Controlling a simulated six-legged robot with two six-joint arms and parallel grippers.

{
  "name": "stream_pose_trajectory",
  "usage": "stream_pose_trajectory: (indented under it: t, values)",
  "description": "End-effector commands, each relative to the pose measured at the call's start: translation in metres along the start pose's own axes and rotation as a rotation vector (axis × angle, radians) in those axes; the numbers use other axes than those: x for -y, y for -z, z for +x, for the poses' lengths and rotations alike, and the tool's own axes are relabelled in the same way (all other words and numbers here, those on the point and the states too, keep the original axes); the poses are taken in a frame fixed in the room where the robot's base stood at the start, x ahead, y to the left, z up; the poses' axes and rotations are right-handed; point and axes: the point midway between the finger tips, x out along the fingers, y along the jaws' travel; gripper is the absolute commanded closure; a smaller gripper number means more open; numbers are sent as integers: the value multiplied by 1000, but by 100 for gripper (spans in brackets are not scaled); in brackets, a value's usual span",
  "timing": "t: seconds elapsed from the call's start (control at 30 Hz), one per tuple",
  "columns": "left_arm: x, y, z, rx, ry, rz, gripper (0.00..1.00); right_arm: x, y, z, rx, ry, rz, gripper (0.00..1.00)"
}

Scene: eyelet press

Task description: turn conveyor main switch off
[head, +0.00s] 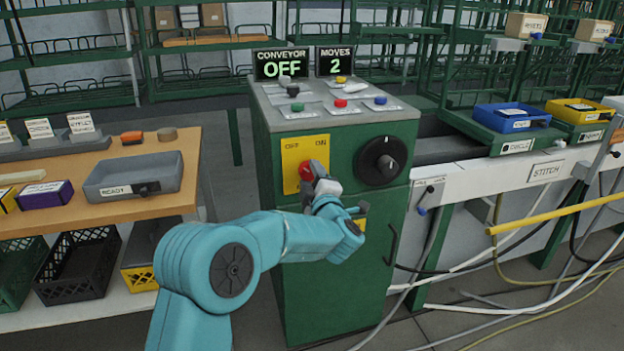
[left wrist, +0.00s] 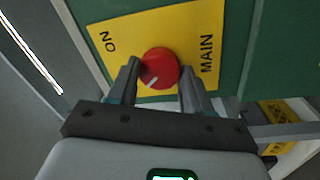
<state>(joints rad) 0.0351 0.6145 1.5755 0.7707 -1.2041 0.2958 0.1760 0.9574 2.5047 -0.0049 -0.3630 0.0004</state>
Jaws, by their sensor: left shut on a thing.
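The conveyor main switch is a red round knob (head: 304,171) on a yellow plate (head: 291,152) marked OFF at left and ON at right, on the front of a green cabinet (head: 300,290). My left gripper (head: 313,178) is at the knob, partly covering it. In the left wrist view the fingers (left wrist: 160,84) are on both sides of the red knob (left wrist: 158,66), shut on it. The knob's white mark points down-left there, away from the ON label. The OFF label is hidden in that view. The display (head: 282,64) reads CONVEYOR OFF. My right gripper is not in view.
A black rotary dial (head: 381,160) sits right of the plate, close to my gripper. Coloured buttons (head: 341,103) are on the cabinet top. A second display (head: 333,62) reads MOVES 2. A wooden table (head: 130,203) stands left; hoses (head: 560,290) lie at right.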

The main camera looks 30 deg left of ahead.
Motion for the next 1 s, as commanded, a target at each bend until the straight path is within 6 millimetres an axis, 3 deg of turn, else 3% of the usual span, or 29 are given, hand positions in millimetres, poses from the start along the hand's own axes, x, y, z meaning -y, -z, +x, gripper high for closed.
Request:
stream_pose_trajectory:
  t: [0.1,0.13,0.2,0.57,0.77,1.0]
  values:
    - [0,0,0,1,1,-2,81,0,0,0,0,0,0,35]
    - [0,0,0,1,0,-2,44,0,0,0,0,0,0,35]
    - [0,0,0,0,0,-1,25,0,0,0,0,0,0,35]
    - [0,-1,-5,2,0,1,25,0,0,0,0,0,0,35]
    - [-2,-1,-43,6,-2,2,25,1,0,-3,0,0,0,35]
    - [-2,-1,-108,6,-2,2,25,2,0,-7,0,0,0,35]
